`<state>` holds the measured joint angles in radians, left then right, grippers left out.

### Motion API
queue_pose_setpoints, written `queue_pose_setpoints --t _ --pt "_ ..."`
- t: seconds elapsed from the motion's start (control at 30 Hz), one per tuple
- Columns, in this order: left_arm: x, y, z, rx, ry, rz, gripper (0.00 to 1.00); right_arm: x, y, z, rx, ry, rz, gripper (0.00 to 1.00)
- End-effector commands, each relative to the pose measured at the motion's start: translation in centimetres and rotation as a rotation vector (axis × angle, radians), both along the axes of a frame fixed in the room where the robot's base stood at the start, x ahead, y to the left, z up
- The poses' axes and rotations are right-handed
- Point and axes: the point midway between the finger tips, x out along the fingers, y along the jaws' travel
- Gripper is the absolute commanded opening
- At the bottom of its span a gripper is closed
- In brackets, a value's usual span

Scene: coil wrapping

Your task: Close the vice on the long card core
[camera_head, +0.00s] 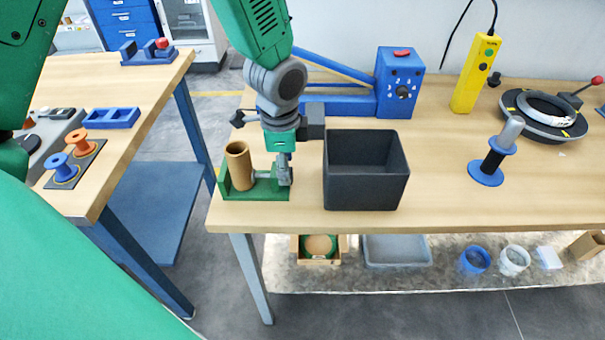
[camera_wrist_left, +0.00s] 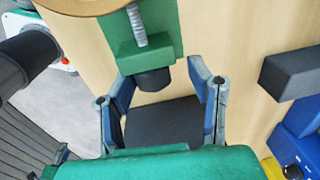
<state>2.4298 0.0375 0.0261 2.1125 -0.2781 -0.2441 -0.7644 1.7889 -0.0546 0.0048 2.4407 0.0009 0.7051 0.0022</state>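The green vice (camera_head: 270,187) sits near the front left corner of the bench. The tan card core (camera_head: 239,168) stands in it at the left end; its rim also shows at the top of the left wrist view (camera_wrist_left: 95,7). Whether the jaw touches the core is not clear. The vice's screw (camera_wrist_left: 137,25) ends in a black knob (camera_wrist_left: 153,79). My left gripper (camera_head: 285,180) is at the screw end, right of the core. In the left wrist view its fingers (camera_wrist_left: 160,78) are apart, one on each side of the knob, with gaps visible. My right gripper is not in view.
A black open bin (camera_head: 366,190) stands just right of my left gripper. A blue winder unit (camera_head: 400,85) is behind it. A yellow pendant (camera_head: 474,75) and a blue-based post (camera_head: 488,175) stand further right. A second table (camera_head: 100,190) is at the left, across a gap.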

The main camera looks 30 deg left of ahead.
Motion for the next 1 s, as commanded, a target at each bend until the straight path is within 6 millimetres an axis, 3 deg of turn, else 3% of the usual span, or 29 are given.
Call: queue_pose_setpoints --t 0.37,0.63,1.0 --pt "-0.8 0.4 -0.4 0.013 0.022 0.002 0.43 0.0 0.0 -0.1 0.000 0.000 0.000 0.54" --pt "-1.2 0.2 -0.6 0.093 -0.099 -0.001 0.43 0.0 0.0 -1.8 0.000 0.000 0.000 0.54" --pt "-1.3 0.3 -0.5 0.107 -0.128 0.004 0.43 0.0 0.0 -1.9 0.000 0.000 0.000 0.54"
